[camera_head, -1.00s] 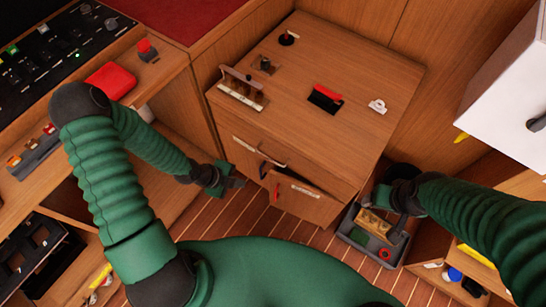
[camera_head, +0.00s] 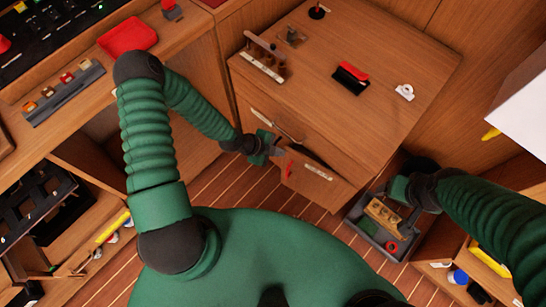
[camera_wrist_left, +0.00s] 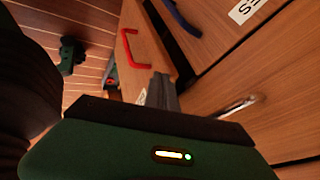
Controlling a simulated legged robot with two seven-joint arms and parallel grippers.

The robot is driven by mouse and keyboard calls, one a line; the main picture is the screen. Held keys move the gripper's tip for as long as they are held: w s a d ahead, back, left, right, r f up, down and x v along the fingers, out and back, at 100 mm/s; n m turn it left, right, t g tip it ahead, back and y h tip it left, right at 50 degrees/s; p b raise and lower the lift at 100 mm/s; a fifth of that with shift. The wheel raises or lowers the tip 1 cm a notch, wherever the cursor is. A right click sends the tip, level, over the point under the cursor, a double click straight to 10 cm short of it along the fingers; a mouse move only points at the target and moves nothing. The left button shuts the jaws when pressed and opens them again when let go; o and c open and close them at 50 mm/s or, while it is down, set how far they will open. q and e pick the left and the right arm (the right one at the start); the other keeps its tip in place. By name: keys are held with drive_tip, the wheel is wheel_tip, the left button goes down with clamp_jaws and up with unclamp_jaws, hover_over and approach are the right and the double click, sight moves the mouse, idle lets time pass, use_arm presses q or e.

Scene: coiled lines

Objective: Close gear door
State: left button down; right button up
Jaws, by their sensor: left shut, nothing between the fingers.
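The gear door (camera_head: 312,180) is a small wooden panel with a red handle and a white label, low on the front of the wooden cabinet (camera_head: 350,130). It stands ajar. In the left wrist view the door (camera_wrist_left: 148,55) is angled out from the cabinet, with a dark gap behind it and its red handle (camera_wrist_left: 130,48) at left. My left gripper (camera_head: 278,151) is shut and empty at the door's upper left; its fingers (camera_wrist_left: 165,92) overlap the door's edge in the left wrist view. Contact is unclear. My right gripper (camera_head: 392,203) is over a grey bin; its fingers are unclear.
The grey bin (camera_head: 352,224) on the floor holds a wooden block and a red ring, right of the door. A drawer with a handle (camera_head: 278,127) is above the door. Striped floor is free in front.

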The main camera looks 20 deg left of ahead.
use_arm(q)
drive_tip(key=w, duration=0.3)
drive_tip(key=shift+w+d, duration=0.1)
drive_tip(key=shift+w, duration=0.1)
use_arm(e)
drive_tip(key=shift+a+f, duration=0.15)
drive_tip(key=shift+f, duration=0.1)
